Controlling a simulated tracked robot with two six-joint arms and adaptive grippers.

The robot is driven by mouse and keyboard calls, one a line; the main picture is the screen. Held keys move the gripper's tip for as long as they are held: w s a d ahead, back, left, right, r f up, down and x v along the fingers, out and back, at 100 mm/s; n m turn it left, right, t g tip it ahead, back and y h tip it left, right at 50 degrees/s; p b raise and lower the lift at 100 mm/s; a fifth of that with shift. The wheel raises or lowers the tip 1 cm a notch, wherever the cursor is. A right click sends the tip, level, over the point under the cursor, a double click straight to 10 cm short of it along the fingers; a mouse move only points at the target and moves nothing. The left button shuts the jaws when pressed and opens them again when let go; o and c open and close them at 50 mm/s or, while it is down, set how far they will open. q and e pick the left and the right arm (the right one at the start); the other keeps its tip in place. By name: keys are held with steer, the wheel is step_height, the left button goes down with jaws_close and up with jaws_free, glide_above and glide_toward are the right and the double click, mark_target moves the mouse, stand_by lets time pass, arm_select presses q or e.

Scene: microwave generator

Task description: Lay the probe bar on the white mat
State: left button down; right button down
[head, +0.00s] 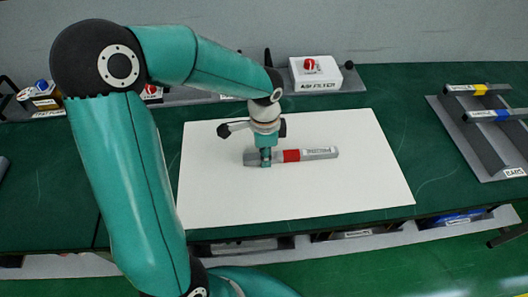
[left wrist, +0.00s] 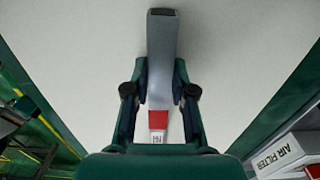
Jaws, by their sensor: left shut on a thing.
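The probe bar (head: 318,153) is a grey bar with a red band and a white label. It lies level over the middle of the white mat (head: 350,190), at or very close to its surface; I cannot tell if it touches. My left gripper (head: 266,160) points down and is shut on the bar left of the red band. In the left wrist view the bar (left wrist: 161,55) runs between the two fingers (left wrist: 160,98), with the pale mat (left wrist: 85,50) behind it. My right gripper is not in view.
A rack labelled BARS (head: 462,135) at the right holds a yellow-banded bar (head: 478,89) and a blue-banded bar (head: 495,115). A white air filter box (head: 315,74) stands behind the mat. The mat is otherwise clear around the bar.

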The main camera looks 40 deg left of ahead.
arm_select(q)
steer(key=shift+f, duration=0.15)
steer(key=c, duration=0.9)
jaws_free()
steer(key=shift+r, duration=5.95)
